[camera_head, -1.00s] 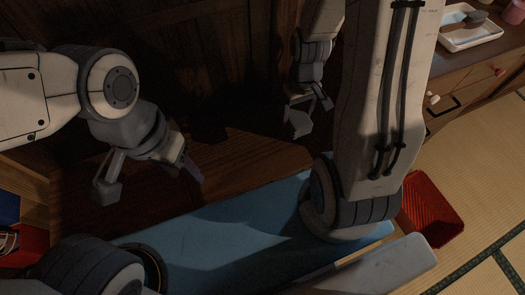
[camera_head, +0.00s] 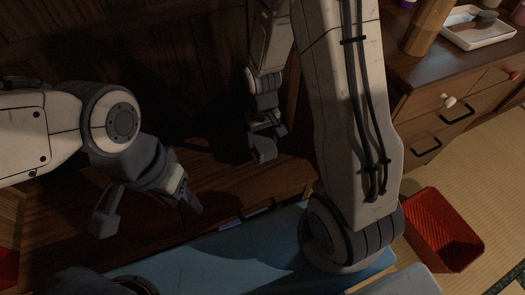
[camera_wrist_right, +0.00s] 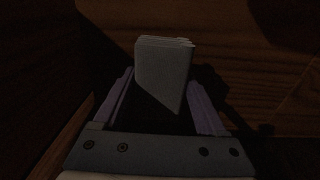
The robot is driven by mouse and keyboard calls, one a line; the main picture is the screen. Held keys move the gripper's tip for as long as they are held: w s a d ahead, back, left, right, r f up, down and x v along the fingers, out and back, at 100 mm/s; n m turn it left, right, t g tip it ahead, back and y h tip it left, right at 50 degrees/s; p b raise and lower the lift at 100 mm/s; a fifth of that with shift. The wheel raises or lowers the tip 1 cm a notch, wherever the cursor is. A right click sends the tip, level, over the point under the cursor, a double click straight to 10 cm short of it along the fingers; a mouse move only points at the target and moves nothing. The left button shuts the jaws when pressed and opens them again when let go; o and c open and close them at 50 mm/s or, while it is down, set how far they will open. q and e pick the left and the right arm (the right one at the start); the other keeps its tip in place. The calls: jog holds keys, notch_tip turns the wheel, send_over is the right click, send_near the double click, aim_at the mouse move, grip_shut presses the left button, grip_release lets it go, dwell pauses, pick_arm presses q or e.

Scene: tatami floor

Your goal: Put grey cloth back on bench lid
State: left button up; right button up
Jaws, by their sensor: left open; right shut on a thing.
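The grey cloth (camera_wrist_right: 163,75) is a folded, layered block between the fingers of my right gripper (camera_wrist_right: 163,103) in the right wrist view. In the head view, my right gripper (camera_head: 266,143) hangs over brown wood near the middle; I cannot clearly separate cloth from fingers there. My left gripper (camera_head: 150,212) is open and empty at the left, above brown wood. A brown wooden surface (camera_head: 235,195) lies below both grippers, in shadow; I cannot tell for sure whether it is the bench lid.
A blue flat surface (camera_head: 200,268) lies at the front. A red basket (camera_head: 440,222) stands on the tatami (camera_head: 485,190) at right. A wooden cabinet (camera_head: 440,75) at the upper right carries a white tray (camera_head: 478,27) and a brown cylinder (camera_head: 427,25). Dark wood panelling is behind.

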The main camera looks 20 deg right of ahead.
jog(key=shift+f+b, duration=1.15)
jog(key=shift+f, duration=0.75)
jog(key=shift+f, duration=0.2)
jog(key=o, duration=1.2)
jog(key=shift+o, duration=0.2)
jog(key=shift+r, duration=0.1)
